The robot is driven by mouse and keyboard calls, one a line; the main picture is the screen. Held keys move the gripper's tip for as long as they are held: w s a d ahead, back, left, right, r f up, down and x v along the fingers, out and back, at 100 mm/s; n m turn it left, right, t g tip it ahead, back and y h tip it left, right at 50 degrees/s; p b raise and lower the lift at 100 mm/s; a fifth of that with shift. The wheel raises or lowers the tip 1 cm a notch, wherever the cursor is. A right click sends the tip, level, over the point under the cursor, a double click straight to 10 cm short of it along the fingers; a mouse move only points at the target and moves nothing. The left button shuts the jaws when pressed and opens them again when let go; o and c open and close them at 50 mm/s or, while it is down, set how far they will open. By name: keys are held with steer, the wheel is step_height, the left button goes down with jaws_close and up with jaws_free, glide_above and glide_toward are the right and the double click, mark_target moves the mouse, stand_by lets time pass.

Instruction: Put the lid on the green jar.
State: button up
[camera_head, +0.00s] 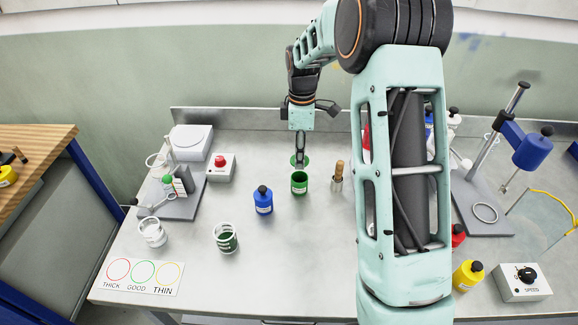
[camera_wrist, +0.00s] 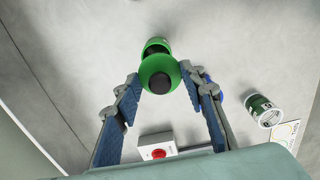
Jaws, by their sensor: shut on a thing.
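The green jar (camera_head: 299,187) stands upright on the bench in the head view, its mouth uncovered, with a pale label on its front. My gripper (camera_head: 299,162) points down just above and behind the jar and is shut on the green lid (camera_head: 294,160). In the wrist view the lid (camera_wrist: 176,76), a green disc with a dark knob, sits between the fingertips of my gripper (camera_wrist: 162,80). The jar (camera_wrist: 155,46) shows partly behind the lid there. The lid looks apart from the jar in the head view.
A blue bottle (camera_head: 263,203) stands left of the jar, and a wooden-handled tool in a metal holder (camera_head: 337,184) stands right. A red-button box (camera_head: 221,168) is at the back left. The bench in front of the jar is clear.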

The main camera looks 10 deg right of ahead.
mark_target(300, 177)
steer(key=shift+w+d+f, duration=0.15)
steer(key=shift+w+f, duration=0.05)
steer(key=shift+w, duration=0.1)
steer(key=shift+f+b, duration=2.1)
steer(key=shift+f, duration=0.95)
steer(key=shift+f, duration=0.15)
steer(key=o, duration=1.3)
steer(key=shift+r+p, duration=2.4)
steer(key=shift+r, duration=1.15)
steer(key=shift+c, duration=0.2)
